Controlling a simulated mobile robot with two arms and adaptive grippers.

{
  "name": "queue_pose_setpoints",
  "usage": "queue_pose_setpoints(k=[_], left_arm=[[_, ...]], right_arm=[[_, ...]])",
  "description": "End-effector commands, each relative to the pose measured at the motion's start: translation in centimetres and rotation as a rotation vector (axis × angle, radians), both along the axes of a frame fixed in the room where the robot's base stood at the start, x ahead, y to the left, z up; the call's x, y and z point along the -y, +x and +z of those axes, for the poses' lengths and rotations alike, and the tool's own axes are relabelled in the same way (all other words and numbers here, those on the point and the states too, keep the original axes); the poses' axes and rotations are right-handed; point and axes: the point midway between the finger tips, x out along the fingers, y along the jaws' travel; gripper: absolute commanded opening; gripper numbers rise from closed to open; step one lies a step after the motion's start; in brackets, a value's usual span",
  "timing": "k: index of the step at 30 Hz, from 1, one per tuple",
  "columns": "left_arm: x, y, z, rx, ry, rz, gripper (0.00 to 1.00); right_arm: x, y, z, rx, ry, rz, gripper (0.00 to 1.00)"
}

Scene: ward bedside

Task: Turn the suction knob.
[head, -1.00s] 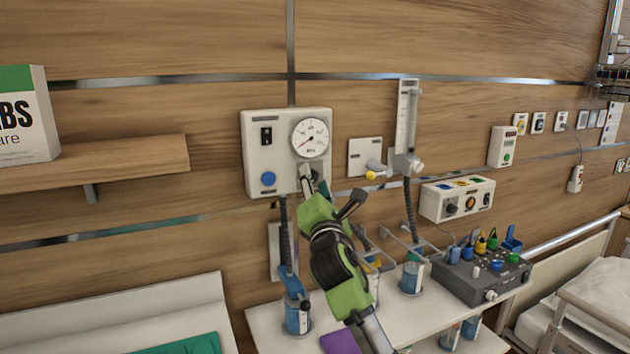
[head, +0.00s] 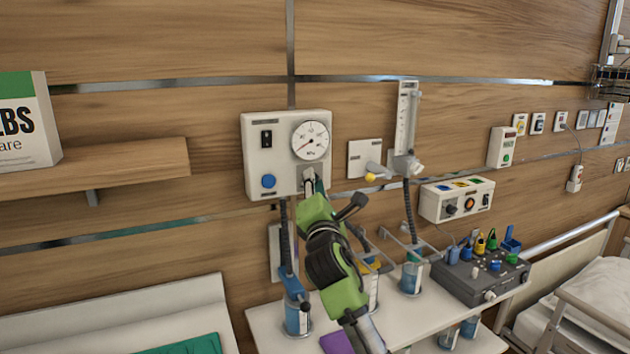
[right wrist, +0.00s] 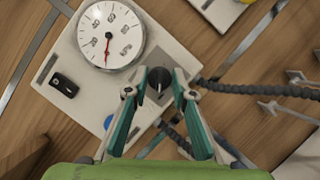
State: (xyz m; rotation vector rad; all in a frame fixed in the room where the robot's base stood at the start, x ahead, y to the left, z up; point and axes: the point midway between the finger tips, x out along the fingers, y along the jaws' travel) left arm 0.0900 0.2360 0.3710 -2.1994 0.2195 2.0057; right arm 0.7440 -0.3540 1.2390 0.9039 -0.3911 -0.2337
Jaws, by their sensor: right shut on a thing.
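The suction unit (head: 258,155) is a pale box on the wood wall with a round gauge (head: 310,140), a black rocker switch and a blue button. The suction knob (right wrist: 158,80) is dark with a light pointer line and sits below the gauge. My right gripper (right wrist: 157,92) is shut on the knob, one finger on each side of it in the right wrist view. In the head view the right gripper (head: 311,183) hides most of the knob. The gauge needle points to the lower left in the head view. My left gripper is not in view.
A corrugated hose (head: 284,230) hangs under the unit to a blue-filled jar (head: 297,315) on a white table (head: 265,322). A flowmeter (head: 407,125) is on the wall to the right. A shelf (head: 120,165) with a box stands out at the left.

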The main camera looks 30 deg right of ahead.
Motion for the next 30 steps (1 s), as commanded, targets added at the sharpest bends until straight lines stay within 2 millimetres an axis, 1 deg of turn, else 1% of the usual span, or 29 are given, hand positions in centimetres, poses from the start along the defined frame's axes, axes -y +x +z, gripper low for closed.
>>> queue_pose_setpoints(k=[1,14,30], left_arm=[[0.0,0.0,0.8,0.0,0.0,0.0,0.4],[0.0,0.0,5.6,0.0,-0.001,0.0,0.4],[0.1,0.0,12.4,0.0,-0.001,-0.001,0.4]], right_arm=[[-0.1,0.0,0.3,-0.001,0.039,0.0,0.02],[-0.1,0.0,0.7,0.021,0.438,0.0,0.02],[-0.1,0.0,1.0,0.051,0.946,-0.001,0.02]])
